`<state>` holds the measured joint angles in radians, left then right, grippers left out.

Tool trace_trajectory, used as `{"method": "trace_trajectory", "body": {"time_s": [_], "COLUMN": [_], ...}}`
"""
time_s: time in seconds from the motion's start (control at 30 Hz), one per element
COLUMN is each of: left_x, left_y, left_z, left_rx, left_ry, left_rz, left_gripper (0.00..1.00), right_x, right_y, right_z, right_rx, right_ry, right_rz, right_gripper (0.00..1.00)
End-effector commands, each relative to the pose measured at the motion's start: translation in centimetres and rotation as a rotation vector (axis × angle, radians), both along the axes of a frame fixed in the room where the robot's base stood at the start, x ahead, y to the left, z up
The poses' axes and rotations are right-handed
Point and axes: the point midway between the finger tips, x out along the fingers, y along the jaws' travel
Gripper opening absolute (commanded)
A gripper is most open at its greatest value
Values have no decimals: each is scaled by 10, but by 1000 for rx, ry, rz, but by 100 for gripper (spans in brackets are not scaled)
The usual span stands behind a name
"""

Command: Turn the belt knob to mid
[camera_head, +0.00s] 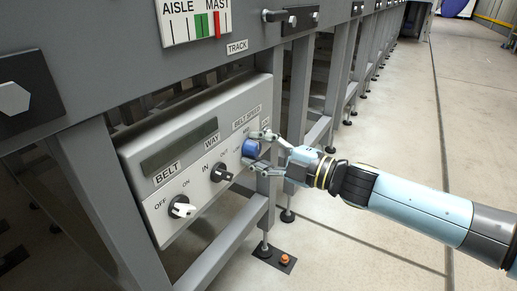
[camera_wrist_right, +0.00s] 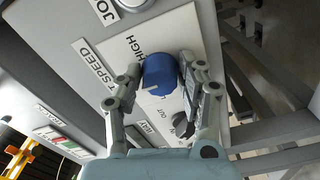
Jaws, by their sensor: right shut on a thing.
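The blue belt speed knob (camera_head: 250,148) is at the right end of the grey control panel (camera_head: 150,205), below the BELT SPEED label. My right gripper (camera_head: 257,149) is shut on this knob, with one finger on each side. In the right wrist view the knob (camera_wrist_right: 161,74) sits between the two fingers of the gripper (camera_wrist_right: 158,82). A short pale mark shows on the knob's lower edge there. HIGH reads beside the knob; the other scale words are partly hidden, so I cannot tell the exact setting. My left gripper is in neither view.
A grey frame leg (camera_head: 298,100) stands just behind the gripper. The floor (camera_head: 400,130) to the right is clear.

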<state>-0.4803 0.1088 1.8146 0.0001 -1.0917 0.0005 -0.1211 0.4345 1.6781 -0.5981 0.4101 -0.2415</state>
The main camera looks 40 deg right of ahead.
Motion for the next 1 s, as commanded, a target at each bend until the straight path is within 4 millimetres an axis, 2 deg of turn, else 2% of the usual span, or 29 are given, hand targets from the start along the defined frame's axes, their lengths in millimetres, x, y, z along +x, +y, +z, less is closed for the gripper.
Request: {"method": "trace_trajectory", "body": {"time_s": [0.27, 0.3, 0.4, 0.77, 1.0], "left_x": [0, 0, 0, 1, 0], "left_y": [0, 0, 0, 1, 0], "left_z": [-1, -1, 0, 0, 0], "left_rx": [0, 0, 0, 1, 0], "left_ry": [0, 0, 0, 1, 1], "left_rz": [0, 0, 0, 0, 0], "left_gripper": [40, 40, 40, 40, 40], "right_x": [-2, -2, -1, -6, -44], "right_y": [0, 0, 0, -2, -18], "right_z": [-4, -4, -3, -2, -3], "right_rx": [-1, -1, 0, -1, -2], "right_ry": [6, 7, 6, 4, 9], "right_rz": [-1, -1, -1, 0, 2], "right_gripper": [7, 44, 57, 58, 58]}}
